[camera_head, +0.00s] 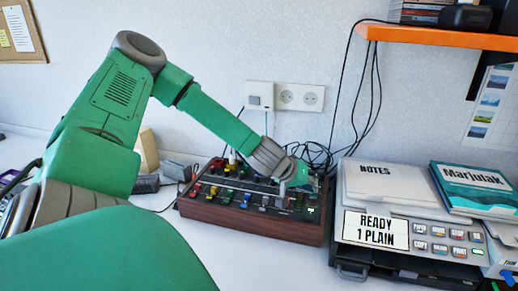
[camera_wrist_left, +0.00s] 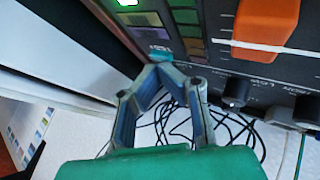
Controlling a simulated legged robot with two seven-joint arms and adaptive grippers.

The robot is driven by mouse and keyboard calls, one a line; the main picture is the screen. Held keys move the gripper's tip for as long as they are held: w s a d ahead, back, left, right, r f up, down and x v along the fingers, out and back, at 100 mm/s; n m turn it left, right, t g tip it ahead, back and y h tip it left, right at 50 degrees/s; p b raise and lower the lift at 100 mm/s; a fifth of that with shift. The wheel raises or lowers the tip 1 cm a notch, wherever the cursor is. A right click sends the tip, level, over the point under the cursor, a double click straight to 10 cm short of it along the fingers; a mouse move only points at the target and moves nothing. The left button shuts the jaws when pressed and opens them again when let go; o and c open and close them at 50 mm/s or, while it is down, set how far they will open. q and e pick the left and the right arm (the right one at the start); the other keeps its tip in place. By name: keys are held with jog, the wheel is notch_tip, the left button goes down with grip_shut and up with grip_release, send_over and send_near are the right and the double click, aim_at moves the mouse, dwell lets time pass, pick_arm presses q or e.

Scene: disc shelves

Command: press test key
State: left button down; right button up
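The console (camera_head: 250,228), a dark panel with wooden sides and coloured knobs and keys, lies on the white desk. My left gripper (camera_head: 300,177) is over its right end, fingers pointing down. In the left wrist view the gripper (camera_wrist_left: 160,66) has its fingertips together with nothing visible between them, at the console panel's edge. A small dark label (camera_wrist_left: 158,48), seemingly reading TEST, is just beyond the tips, beside a pale grey-green key (camera_wrist_left: 150,33). Whether the tips touch the panel, I cannot tell. My right gripper is out of view.
Black cables (camera_head: 318,155) lie behind the console. An orange shelf (camera_head: 440,38) hangs above right.

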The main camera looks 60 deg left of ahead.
pick_arm(q)
jog(key=shift+w+a+f, duration=0.1)
jog(key=shift+a+f, duration=0.1)
jog(key=shift+a, duration=0.35)
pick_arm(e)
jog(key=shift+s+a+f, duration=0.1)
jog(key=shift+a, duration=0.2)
pick_arm(q)
jog(key=shift+d+f, duration=0.1)
jog(key=shift+d, duration=0.1)
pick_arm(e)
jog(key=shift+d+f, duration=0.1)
